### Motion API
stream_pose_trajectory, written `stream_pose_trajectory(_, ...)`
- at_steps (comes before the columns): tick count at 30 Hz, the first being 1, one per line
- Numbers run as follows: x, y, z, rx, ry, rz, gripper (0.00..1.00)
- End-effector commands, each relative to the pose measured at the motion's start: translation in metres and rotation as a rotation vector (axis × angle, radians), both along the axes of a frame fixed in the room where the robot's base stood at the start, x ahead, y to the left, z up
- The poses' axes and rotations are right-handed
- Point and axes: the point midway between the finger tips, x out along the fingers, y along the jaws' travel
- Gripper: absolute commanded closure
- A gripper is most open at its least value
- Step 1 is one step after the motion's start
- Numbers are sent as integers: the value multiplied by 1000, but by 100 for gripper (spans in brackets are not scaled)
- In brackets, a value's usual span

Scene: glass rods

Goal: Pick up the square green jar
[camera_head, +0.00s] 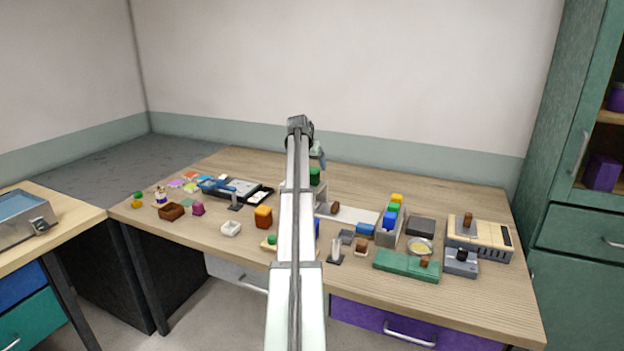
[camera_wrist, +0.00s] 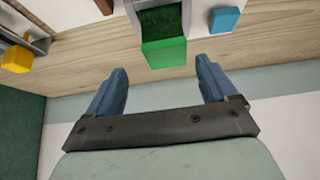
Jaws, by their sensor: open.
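A square green jar (camera_wrist: 164,53) shows in the wrist view, straight ahead between my fingers and a little beyond their tips. It stands by a pale holder with a dark green inside or top. In the head view a green block-like thing (camera_head: 315,176), likely the same jar, sits on a grey stand just below my gripper (camera_head: 318,153). My arm hides part of the stand. My gripper, also in the wrist view (camera_wrist: 162,66), is open with two blue fingers wide apart and nothing between them.
A blue block (camera_wrist: 224,19) lies beside the jar, and a yellow block (camera_wrist: 17,59) is at the left in the wrist view. A rack with yellow, green and blue blocks (camera_head: 390,222) stands to the right on the crowded table. The wall is close behind.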

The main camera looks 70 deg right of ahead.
Motion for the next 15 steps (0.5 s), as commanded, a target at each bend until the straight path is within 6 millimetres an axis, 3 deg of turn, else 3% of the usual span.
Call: stream_pose_trajectory(15, 9, -22, -39, 0, -1, 1, 15)
